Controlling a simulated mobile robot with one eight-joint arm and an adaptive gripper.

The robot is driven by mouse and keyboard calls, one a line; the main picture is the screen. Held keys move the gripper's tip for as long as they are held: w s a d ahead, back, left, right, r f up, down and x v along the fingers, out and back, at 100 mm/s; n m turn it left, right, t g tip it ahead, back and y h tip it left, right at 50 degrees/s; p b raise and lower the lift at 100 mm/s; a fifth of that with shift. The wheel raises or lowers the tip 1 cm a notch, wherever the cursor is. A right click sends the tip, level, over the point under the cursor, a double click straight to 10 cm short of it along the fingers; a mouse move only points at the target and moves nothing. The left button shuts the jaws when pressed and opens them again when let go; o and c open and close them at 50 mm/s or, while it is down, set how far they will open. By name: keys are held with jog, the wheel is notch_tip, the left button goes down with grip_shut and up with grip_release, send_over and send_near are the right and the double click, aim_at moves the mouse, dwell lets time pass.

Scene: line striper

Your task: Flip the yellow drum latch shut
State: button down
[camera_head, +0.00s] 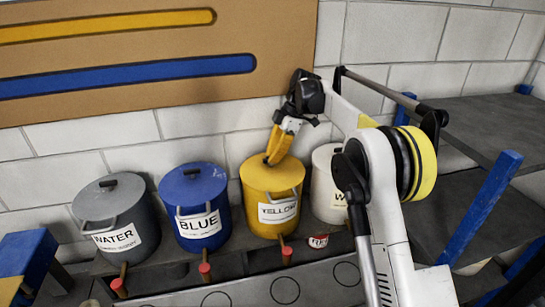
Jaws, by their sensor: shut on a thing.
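The yellow drum (258,184) stands upright on the bench, third from the left, with a white label and a pale wire handle on its front. My gripper (277,155) reaches down from above right to the drum's lid. A yellow-orange piece with a dark tip shows at the gripper's end, over the rear middle of the lid; I cannot tell whether it is a finger or the raised latch. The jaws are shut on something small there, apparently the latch. The exact contact and the latch's angle are hidden.
A blue drum (191,194) and a grey water drum (112,227) stand to the left. A white drum (327,185) is close on the right, partly behind my arm. Dark shelves with blue posts (480,208) are at the right. A brick wall is close behind.

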dwell(0.3)
jog(key=c, duration=1.5)
grip_release()
jog(key=shift+o, duration=0.2)
jog(key=s+v, duration=0.1)
jog(key=v, duration=1.1)
jog(key=shift+w, duration=0.45)
